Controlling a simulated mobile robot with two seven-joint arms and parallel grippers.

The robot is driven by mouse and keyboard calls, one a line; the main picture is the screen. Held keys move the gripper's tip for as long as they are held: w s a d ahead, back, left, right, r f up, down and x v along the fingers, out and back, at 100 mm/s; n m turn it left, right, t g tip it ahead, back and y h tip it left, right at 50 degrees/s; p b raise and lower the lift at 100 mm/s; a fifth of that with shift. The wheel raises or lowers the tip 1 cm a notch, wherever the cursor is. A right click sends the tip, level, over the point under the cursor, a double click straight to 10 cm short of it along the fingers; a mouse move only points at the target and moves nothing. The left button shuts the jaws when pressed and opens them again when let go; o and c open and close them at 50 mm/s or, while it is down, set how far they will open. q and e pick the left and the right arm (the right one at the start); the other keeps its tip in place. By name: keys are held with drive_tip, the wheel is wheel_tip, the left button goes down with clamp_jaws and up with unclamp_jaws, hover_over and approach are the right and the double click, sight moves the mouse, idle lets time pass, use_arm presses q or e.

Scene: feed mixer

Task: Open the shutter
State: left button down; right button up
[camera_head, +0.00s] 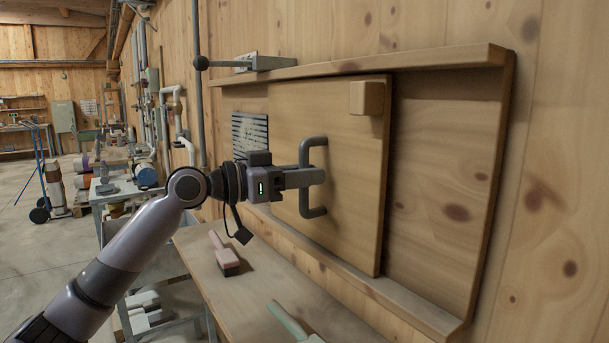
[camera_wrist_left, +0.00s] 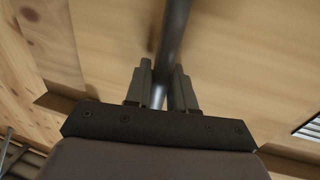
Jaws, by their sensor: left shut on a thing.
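The shutter (camera_head: 345,225) is a flat wooden sliding panel set in a wooden frame on the wall. It stands left of a bare recessed wood area (camera_head: 440,190) inside the same frame. A grey U-shaped handle (camera_head: 313,212) is mounted upright on the panel. My left gripper (camera_head: 316,177) is shut on the middle of the handle. In the left wrist view the handle bar (camera_wrist_left: 173,45) runs between the two fingers (camera_wrist_left: 162,88). A small wooden block (camera_head: 367,98) sits at the panel's upper right corner. My right gripper is not in view.
A wooden bench (camera_head: 310,300) runs below the frame, with a brush (camera_head: 223,254) and a green-handled tool (camera_head: 287,320) on it. A lever with a dark knob (camera_head: 201,63) juts out at the upper left. Slatted vents (camera_head: 250,136) lie behind my wrist.

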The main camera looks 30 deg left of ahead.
use_arm(q)
drive_tip(key=shift+d, duration=0.1)
idle(0.3)
drive_tip(key=c, duration=1.1)
unclamp_jaws()
drive_tip(key=shift+s, duration=0.1)
drive_tip(key=b+v, duration=0.3)
drive_tip(key=v, duration=0.4)
